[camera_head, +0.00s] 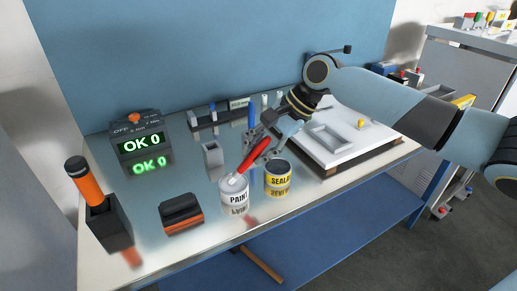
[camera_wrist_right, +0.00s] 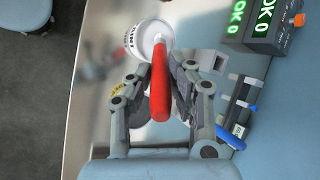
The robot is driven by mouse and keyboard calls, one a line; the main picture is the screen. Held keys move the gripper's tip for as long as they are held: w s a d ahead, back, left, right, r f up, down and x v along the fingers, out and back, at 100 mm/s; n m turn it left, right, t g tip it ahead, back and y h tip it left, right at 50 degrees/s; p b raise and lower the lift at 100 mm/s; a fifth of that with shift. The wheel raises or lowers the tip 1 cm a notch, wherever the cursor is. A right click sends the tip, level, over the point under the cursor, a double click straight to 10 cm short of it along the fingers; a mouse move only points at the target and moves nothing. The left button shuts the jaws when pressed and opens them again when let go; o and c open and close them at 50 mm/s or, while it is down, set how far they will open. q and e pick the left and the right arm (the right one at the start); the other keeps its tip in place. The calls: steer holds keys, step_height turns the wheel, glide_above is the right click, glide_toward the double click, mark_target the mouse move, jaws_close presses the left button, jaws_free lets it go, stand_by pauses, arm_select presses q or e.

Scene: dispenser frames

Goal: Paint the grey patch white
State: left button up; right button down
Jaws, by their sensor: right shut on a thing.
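My right gripper (camera_head: 266,150) is shut on the red handle of a brush (camera_head: 252,156). The handle also shows between the fingers in the right wrist view (camera_wrist_right: 161,88). The brush leans, with its lower end at the open top of the white paint can (camera_head: 234,198); its bristles are hidden. The can also shows in the wrist view (camera_wrist_right: 143,40). A white panel (camera_head: 365,135) lies at the right of the bench, with a grey rectangular area (camera_head: 327,139) on it. I cannot tell whether that is a flat patch or a frame. My left gripper is not in view.
A yellow and black sealer can (camera_head: 278,182) stands right of the paint can. An orange-black block (camera_head: 181,214), a black holder with an orange-handled tool (camera_head: 107,224) and an OK 0 display box (camera_head: 140,145) stand at left. A rack (camera_head: 215,118) is at the back.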

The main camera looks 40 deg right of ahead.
steer(key=shift+f+p, duration=0.15)
steer(key=shift+p, duration=0.25)
stand_by(1.4)
step_height(320, 180, up, 3)
steer(key=p, duration=0.3)
steer(key=shift+f, duration=0.15)
step_height(320, 180, up, 2)
steer(key=shift+r+p, duration=0.1)
steer(key=shift+p, duration=1)
steer(key=shift+r, duration=1.15)
